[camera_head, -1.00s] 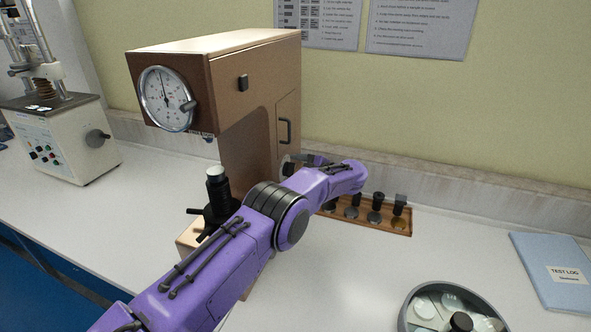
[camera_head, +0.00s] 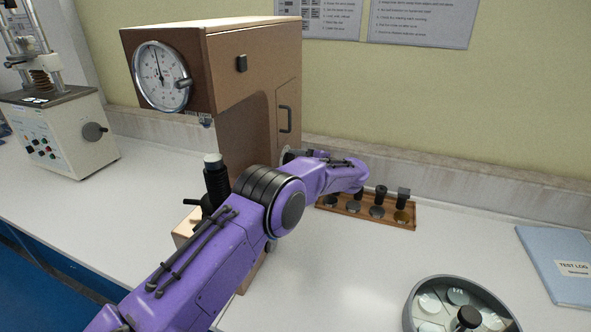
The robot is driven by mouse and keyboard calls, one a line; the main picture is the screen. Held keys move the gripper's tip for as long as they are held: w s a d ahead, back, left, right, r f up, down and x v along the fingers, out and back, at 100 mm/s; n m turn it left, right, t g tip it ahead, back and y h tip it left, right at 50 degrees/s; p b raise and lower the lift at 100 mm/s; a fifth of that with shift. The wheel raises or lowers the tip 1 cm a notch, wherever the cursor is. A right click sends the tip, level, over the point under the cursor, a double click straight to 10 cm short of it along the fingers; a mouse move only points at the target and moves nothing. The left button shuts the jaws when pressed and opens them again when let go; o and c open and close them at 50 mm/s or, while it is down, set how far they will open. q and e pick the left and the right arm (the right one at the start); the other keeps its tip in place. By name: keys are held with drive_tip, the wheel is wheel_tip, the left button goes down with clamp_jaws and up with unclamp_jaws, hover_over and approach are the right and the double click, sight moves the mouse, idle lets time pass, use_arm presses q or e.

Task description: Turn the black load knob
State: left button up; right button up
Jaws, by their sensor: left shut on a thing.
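The brown hardness tester (camera_head: 235,90) stands on the white bench, with a round dial gauge (camera_head: 160,77) on its front. My purple left arm reaches in from the lower left and bends back toward the tester's right side. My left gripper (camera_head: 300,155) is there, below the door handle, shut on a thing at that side. This is where the black load knob appears to be; the knob itself is hidden behind the gripper and wrist. A sliver of a pale round plate shows at the gripper. My right gripper is not in view.
A wooden rack (camera_head: 370,209) with several dark indenters and discs lies just right of my wrist. A round grey tray (camera_head: 409,312) is at front right, a blue test log (camera_head: 560,262) at far right. Another tester (camera_head: 62,135) stands at left. The bench between is clear.

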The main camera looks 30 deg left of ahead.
use_arm(q)
drive_tip(key=n+y+b, duration=0.1)
drive_tip(key=n+b, duration=0.4)
drive_tip(key=b, duration=0.2)
drive_tip(key=n+y+b, duration=0.2)
drive_tip(key=n+b, duration=0.2)
drive_tip(key=b, duration=0.3)
drive_tip(key=n+y+b, duration=0.2)
drive_tip(key=n+b, duration=0.3)
drive_tip(key=b, duration=0.1)
drive_tip(key=shift+w+f+n+g+b, duration=0.15)
drive_tip(key=shift+f+n+g+b, duration=0.15)
drive_tip(key=shift+f+g+b, duration=0.1)
drive_tip(key=shift+r, duration=0.1)
drive_tip(key=o, duration=1)
drive_tip(key=shift+o, duration=0.2)
drive_tip(key=shift+d, duration=0.1)
drive_tip(key=v, duration=1)
drive_tip(key=shift+d+f+b, duration=0.2)
drive_tip(key=shift+f+b, duration=0.15)
